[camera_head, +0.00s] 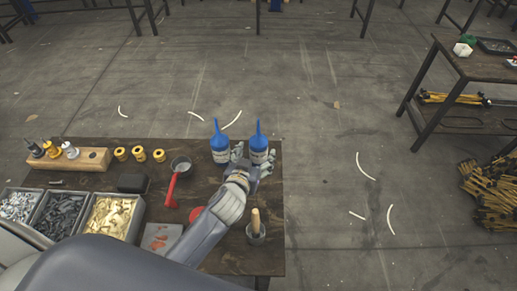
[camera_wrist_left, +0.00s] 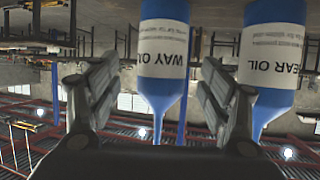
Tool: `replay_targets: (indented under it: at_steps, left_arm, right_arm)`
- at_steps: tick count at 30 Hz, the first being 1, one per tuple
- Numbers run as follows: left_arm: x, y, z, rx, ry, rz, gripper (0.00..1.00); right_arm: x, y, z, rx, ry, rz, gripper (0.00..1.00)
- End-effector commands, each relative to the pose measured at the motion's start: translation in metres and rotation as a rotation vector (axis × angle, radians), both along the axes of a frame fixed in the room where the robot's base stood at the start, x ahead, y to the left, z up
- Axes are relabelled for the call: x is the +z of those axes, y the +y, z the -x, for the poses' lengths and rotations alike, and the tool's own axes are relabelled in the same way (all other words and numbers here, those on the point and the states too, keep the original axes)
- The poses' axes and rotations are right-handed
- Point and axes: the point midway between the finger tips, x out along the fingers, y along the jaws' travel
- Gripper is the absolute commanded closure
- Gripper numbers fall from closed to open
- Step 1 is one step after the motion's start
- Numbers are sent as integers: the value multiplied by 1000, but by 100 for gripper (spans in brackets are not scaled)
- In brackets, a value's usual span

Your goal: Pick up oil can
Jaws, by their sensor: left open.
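Two blue-and-white oil cans with pointed blue spouts stand upright near the back right of the table: the left can (camera_head: 220,150) and the right can (camera_head: 260,145). In the left wrist view, which is upside down, the can labelled WAY OIL (camera_wrist_left: 163,45) appears between the finger pads. The can labelled as gear oil (camera_wrist_left: 272,60) is partly behind the right-hand finger. My left gripper (camera_head: 254,160) is open at the right can, with a finger to either side. Contact cannot be made out. My right gripper is not in view.
Floor is open beyond the right edge.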

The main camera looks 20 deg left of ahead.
Motion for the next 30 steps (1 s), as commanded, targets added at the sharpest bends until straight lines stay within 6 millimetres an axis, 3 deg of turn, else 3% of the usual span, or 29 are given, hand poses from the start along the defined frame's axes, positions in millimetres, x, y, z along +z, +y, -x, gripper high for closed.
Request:
replay_targets:
  at_steps: [12, 23, 30]
  left_arm:
    - [-19, 3, -39, 0, -1, -1, 28]
    - [-22, 3, -45, 0, 0, 0, 28]
    - [-22, 3, -45, 0, 0, 0, 80]
  right_arm:
    - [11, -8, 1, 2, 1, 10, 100]
    - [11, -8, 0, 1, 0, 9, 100]
    - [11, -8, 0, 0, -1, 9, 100]
